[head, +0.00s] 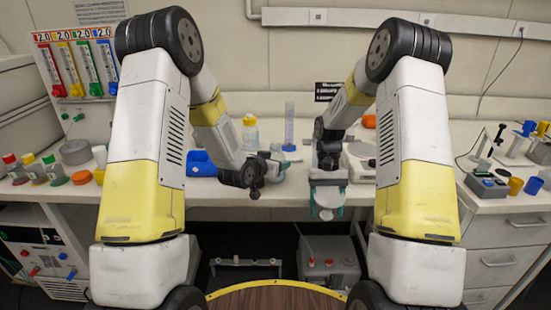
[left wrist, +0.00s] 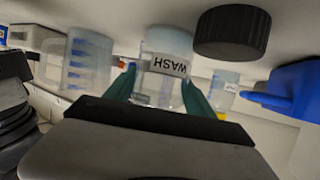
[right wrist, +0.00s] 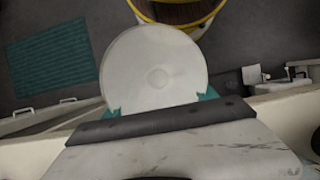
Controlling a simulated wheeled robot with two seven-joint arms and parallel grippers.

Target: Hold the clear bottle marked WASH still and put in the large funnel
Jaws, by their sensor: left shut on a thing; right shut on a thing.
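In the head view the bottle is mostly hidden by my gripper, at the bench's front. My right gripper (head: 328,196) is shut on a pale round piece (right wrist: 157,68), which looks like the large funnel seen face on. It is held in front of the bench edge, to the right of the bottle and apart from it. Its stem cannot be made out.
A yellow-capped bottle (head: 250,133) and a tall cylinder (head: 289,125) stand behind the left gripper. A black round cap (left wrist: 232,32) is near the WASH bottle. A white device (head: 360,160) stands behind the right gripper.

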